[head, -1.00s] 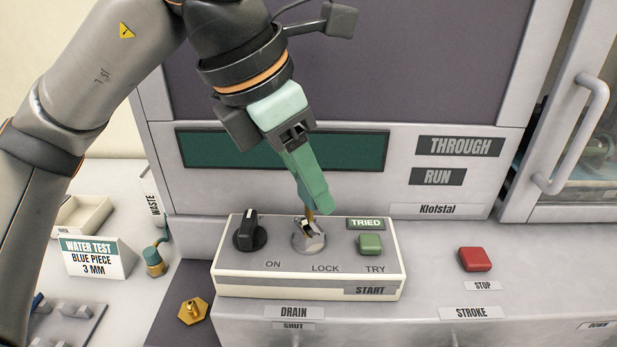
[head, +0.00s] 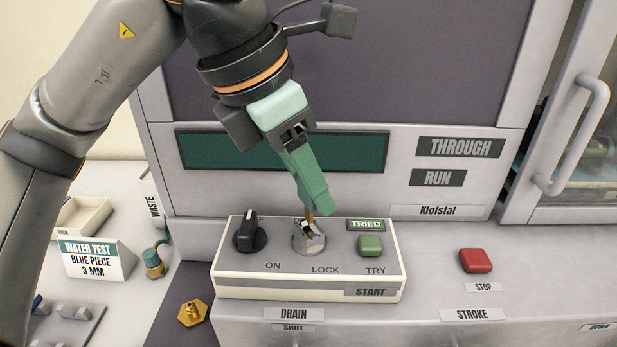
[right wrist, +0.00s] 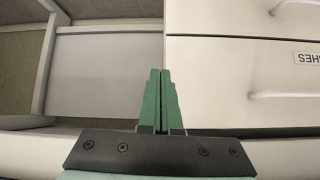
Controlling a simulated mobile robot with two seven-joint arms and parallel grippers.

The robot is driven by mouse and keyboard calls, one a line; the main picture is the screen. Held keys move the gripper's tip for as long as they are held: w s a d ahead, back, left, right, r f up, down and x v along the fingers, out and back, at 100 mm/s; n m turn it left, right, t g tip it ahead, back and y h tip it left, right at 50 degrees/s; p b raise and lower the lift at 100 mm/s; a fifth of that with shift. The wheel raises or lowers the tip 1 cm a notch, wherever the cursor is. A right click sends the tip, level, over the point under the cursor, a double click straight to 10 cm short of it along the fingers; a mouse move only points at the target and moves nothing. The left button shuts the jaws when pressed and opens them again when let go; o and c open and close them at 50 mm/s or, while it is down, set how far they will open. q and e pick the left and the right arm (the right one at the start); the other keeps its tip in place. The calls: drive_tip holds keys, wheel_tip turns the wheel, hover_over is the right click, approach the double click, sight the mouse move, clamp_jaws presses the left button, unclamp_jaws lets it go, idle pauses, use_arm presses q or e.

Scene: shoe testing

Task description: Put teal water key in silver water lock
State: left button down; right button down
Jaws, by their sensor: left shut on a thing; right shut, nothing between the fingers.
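The silver lock (head: 309,240) is a round metal fitting on top of the control box, above the word LOCK. My left gripper (head: 313,207) points down over it, shut on a small key. Only a thin brass-coloured part of the key (head: 309,217) shows below the fingertips, at the lock's opening. The fingers hide the rest, so its teal colour does not show, and I cannot tell how deep its tip sits. My right gripper (right wrist: 161,75) is shut and empty in the right wrist view, in front of pale drawers.
The box (head: 225,280) also carries a black knob (head: 249,235) and a green button (head: 370,245), near a TRIED label. A red button (head: 475,260) is at right. At left are a brass hexagonal fitting (head: 192,311), a brass-and-teal piece (head: 153,262) and a WATER TEST sign (head: 96,259).

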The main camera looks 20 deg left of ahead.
sight(303, 194)
use_arm(q)
drive_tip(key=shift+f+b, duration=1.55)
drive_tip(key=shift+f, duration=0.05)
drive_tip(key=shift+c, duration=1.7)
unclamp_jaws()
drive_tip(key=shift+r, duration=0.1)
drive_tip(key=p+v, duration=0.1)
drive_tip(key=v, duration=1.1)
drive_tip(key=shift+r, duration=0.25)
drive_tip(key=shift+s, duration=0.1)
